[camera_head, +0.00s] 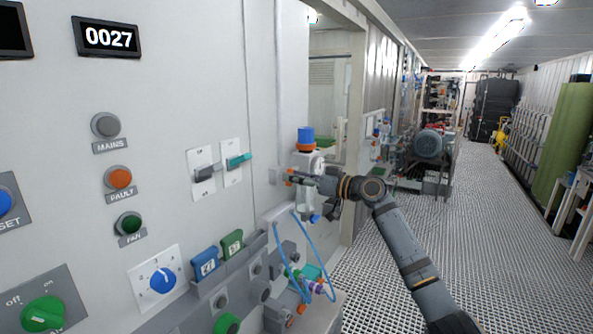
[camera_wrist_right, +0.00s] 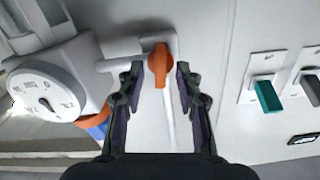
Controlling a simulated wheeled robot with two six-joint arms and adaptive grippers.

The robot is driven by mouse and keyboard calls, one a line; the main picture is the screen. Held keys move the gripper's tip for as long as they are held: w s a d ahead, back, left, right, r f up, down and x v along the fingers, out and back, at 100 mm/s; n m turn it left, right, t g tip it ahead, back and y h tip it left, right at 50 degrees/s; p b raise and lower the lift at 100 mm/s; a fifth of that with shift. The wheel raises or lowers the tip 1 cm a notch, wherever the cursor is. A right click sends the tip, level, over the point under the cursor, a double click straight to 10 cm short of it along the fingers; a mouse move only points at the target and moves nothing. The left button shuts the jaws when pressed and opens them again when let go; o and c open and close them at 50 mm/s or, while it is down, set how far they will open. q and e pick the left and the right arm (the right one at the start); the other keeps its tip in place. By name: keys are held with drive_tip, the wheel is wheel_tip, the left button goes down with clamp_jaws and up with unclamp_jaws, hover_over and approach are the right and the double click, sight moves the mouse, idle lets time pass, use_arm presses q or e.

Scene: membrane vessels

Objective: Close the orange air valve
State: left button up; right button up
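The orange air valve handle (camera_wrist_right: 160,66) sits on a grey pipe fitting on the white panel. In the right wrist view it lies between the two fingers of my right gripper (camera_wrist_right: 160,85), with gaps on both sides. The gripper is open around it and not visibly touching it. In the head view my right gripper (camera_head: 305,180) reaches to the panel's right edge, and a little orange (camera_head: 290,176) shows at its tip. The rest of the handle is hidden there. My left gripper is out of view.
A white gauge (camera_wrist_right: 47,105) and a blue-and-orange fitting (camera_wrist_right: 97,122) are left of the gripper in the wrist view. A teal switch (camera_wrist_right: 267,95) is to the right. Blue hoses (camera_head: 318,262) hang below in the head view. The grated aisle (camera_head: 480,230) is clear.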

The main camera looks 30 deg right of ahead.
drive_tip(key=shift+c, duration=0.3)
clamp_jaws()
drive_tip(key=shift+m, duration=0.3)
drive_tip(key=m, duration=1.5)
drive_tip(key=shift+w+d+f, duration=0.1)
drive_tip(key=shift+d+f, duration=0.1)
drive_tip(key=shift+f, duration=0.05)
drive_tip(key=shift+m, duration=0.4)
